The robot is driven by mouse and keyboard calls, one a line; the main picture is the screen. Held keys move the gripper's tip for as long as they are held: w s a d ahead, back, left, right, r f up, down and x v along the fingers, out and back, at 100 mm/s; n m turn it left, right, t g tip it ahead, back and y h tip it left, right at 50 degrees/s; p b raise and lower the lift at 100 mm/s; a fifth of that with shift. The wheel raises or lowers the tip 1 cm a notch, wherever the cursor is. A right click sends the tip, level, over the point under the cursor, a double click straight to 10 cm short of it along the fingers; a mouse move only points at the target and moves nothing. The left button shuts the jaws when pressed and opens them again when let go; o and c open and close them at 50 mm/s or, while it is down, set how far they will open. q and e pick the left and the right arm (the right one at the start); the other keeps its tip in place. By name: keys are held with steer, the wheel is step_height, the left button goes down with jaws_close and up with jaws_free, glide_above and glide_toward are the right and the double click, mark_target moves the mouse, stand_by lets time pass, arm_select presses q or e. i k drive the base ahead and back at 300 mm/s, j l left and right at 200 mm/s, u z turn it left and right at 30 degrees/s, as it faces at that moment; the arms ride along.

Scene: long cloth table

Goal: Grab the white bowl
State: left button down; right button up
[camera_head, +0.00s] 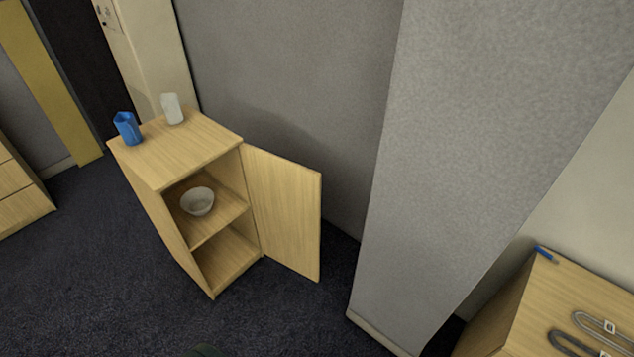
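The white bowl (197,202) sits upright on the middle shelf (215,221) inside a small wooden cabinet (172,161), left of the picture's middle. The cabinet door (284,212) stands open, swung out to the right, and the bowl shows through the open front. Neither of my grippers can be made out in the head view. A small dark rounded shape at the bottom edge is too cut off to identify.
A blue container (127,128) and a white cup (172,109) stand on the cabinet top. Dark carpet (95,270) lies clear before the cabinet. A grey wall column (450,150) rises right of the door. A wooden surface (560,290) with cables is at lower right; drawers (20,195) stand left.

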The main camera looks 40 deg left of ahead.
mark_target(197, 201)
steer(key=j+z, duration=0.6)
steer(key=z, duration=0.2)
